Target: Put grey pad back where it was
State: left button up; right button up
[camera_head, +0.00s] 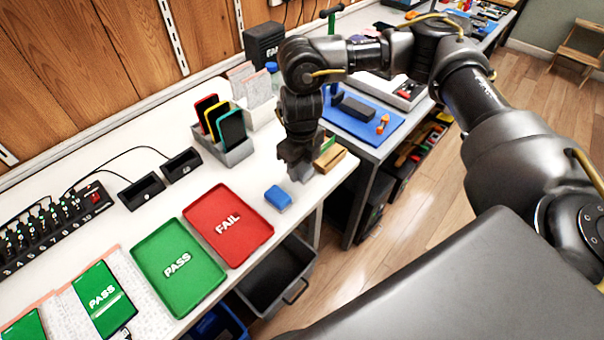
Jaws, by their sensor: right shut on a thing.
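My right gripper (297,153) points down over the right part of the white bench (140,225). It is shut on a small grey pad (302,173), of which only a part shows below the fingers. The pad is at or just above the bench top; I cannot tell if it touches. It is between a blue block (278,197) at its lower left and a tan wooden block (330,158) at its right. My left gripper is not in view.
A red FAIL tray (245,245) and a green PASS tray (165,285) lie to the left. A grey rack (236,154) with several phones stands behind. Two black cradles (140,193) and a power strip (50,235) are farther left. A blue mat (365,135) lies on the bench at right.

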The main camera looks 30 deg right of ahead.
aim_at(302, 175)
jog(key=f, duration=0.3)
jog(key=shift+d+f, duration=0.2)
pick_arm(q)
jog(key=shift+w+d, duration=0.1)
pick_arm(e)
jog(key=shift+w, duration=0.1)
jog(key=shift+f, duration=0.15)
jog(key=o, duration=0.9)
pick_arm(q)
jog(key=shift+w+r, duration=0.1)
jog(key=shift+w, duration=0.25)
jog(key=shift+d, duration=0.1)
